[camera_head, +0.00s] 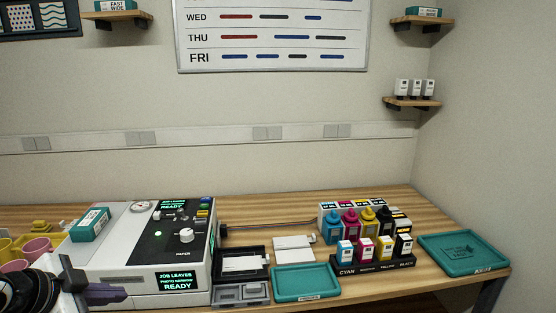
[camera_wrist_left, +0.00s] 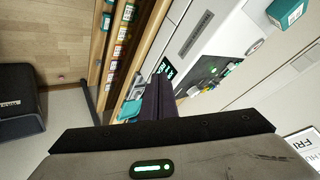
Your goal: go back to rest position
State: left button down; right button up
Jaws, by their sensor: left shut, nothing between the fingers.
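My left gripper (camera_head: 118,293) is at the lower left of the head view, in front of the white press (camera_head: 95,263). Its dark purple fingers are together with nothing between them. In the left wrist view the closed fingers (camera_wrist_left: 158,98) point up, with the press (camera_wrist_left: 215,40) beyond them. My right gripper is not in view. The press shows green "READY" displays (camera_head: 176,282). A teal box (camera_head: 91,224) lies on its top left.
Pink mugs (camera_head: 38,247) and yellow items stand left of the press, partly hidden by my arm. Right of it are a black tray (camera_head: 259,273), a teal tray (camera_head: 306,281), ink bottles (camera_head: 369,222) and cartridges (camera_head: 366,249). Another teal tray (camera_head: 463,253) lies far right.

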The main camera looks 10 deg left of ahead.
pick_arm(q)
jog(key=s+d+f+n, duration=0.2)
jog(key=s+d+f, duration=0.1)
jog(key=f, duration=0.4)
jog(key=s+d+f+n, duration=0.1)
jog(key=s+d+f, duration=0.15)
jog(key=f, duration=0.55)
jog(key=s+d+f+n, duration=0.2)
jog(key=d+f, duration=0.1)
jog(key=f, duration=0.4)
jog(key=s+d+f+n, duration=0.1)
jog(key=s+d+f, duration=0.3)
jog(key=d, duration=0.3)
jog(key=s+d+f+h, duration=0.1)
jog(key=s+d+f, duration=0.3)
jog(key=s+d, duration=0.2)
jog(key=shift+s+d+f+n, duration=0.25)
jog(key=shift+d+n, duration=0.15)
jog(key=shift+d, duration=0.6)
